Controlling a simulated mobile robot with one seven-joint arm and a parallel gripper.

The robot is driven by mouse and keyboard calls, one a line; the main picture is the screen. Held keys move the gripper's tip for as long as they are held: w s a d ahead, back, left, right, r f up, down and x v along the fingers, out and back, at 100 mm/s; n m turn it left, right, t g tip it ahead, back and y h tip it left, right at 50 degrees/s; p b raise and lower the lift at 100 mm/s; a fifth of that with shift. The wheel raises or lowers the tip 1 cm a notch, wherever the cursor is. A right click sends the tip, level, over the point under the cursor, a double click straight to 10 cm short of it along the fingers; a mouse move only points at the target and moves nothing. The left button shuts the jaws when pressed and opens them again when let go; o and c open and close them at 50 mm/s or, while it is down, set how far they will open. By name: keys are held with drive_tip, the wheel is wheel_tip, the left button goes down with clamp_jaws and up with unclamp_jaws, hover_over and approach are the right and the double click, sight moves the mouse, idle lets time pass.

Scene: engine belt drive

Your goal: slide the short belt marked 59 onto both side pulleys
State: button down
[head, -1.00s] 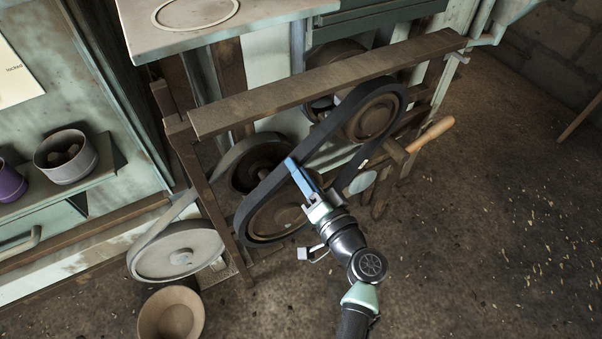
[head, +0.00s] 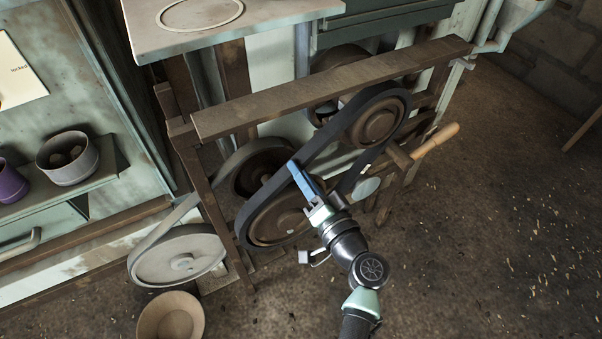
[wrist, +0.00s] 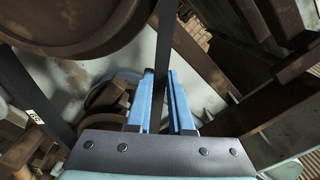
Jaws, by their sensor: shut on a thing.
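The black short belt (head: 323,142) loops around the upper right pulley (head: 378,122) and the lower left pulley (head: 272,222) in the head view. Whether it sits fully on their rims I cannot tell. A small pale mark (head: 366,168) shows on its lower run, too small to read. My gripper (head: 294,167) is shut on the belt's upper run, near the lower left pulley. In the wrist view the belt (wrist: 166,45) passes between the blue fingers (wrist: 160,100), with a large pulley rim (wrist: 70,25) at upper left. The arm hides part of the lower run.
A wooden beam (head: 330,88) crosses above the belt. A wooden handle (head: 436,140) sticks out at right. A pale belted wheel (head: 160,262) and a bowl (head: 170,318) are at lower left. A dark wheel (head: 262,165) lies behind.

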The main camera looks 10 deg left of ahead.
drive_tip(key=shift+a+f, duration=0.1)
drive_tip(key=shift+f, duration=0.15)
drive_tip(key=c, duration=0.7)
unclamp_jaws()
drive_tip(key=shift+c, duration=0.2)
drive_tip(key=v, duration=2.3)
drive_tip(key=shift+r, duration=0.1)
